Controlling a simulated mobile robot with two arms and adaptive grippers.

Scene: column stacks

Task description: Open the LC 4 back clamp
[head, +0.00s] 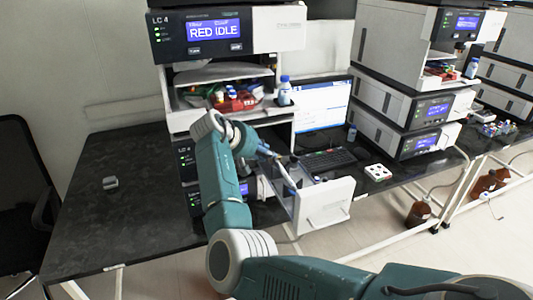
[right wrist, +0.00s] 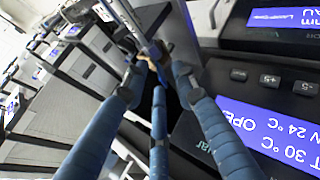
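The LC 4 stack (head: 240,35) stands on the black bench, its top display reading "RED IDLE". Its pulled-out white compartment (head: 325,205) sticks out at the front, with small dark and blue parts inside. My right gripper (head: 285,172) reaches over this compartment from the left; the wrist partly hides the stack. In the right wrist view, the blue fingers of my right gripper (right wrist: 157,78) are apart at the tips. A thin metal rod (right wrist: 137,28) lies just beyond them, and small beige parts show near the tips. I cannot make out the back clamp. My left gripper is not in view.
A panel (right wrist: 265,130) reading "30 °C" and "OPEN" is close on the right in the wrist view. A keyboard (head: 328,160) and a white block (head: 377,172) lie right of the compartment. The left bench (head: 130,200) is mostly clear.

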